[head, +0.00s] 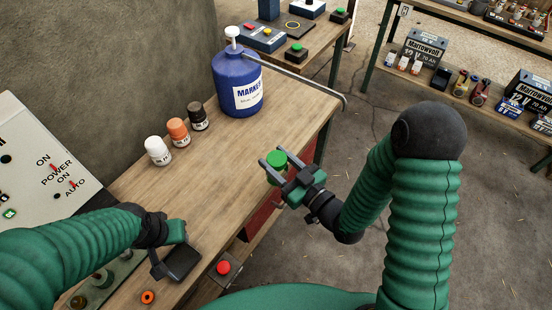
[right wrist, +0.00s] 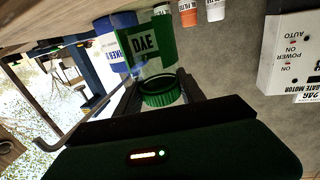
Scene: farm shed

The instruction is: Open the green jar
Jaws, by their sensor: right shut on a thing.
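The green jar's round green top (head: 277,158) shows between the grey fingers of my right gripper (head: 274,163), near the table's right edge. In the right wrist view, which is upside down, a ribbed green lid (right wrist: 160,92) sits between the fingers. The jar's green body with a pale label (right wrist: 150,45) shows beyond it; I cannot tell whether lid and body are joined. My right gripper is shut on the lid area. My left gripper (head: 178,258) is at the table's near end, apart from the jar; its fingers are unclear.
White (head: 157,150), orange (head: 178,131) and dark (head: 198,116) bottles stand in a row on the wooden table (head: 225,160). A blue jug (head: 236,85) stands behind them. A control box (head: 40,165) is at left. A red button (head: 223,267) is at the near edge.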

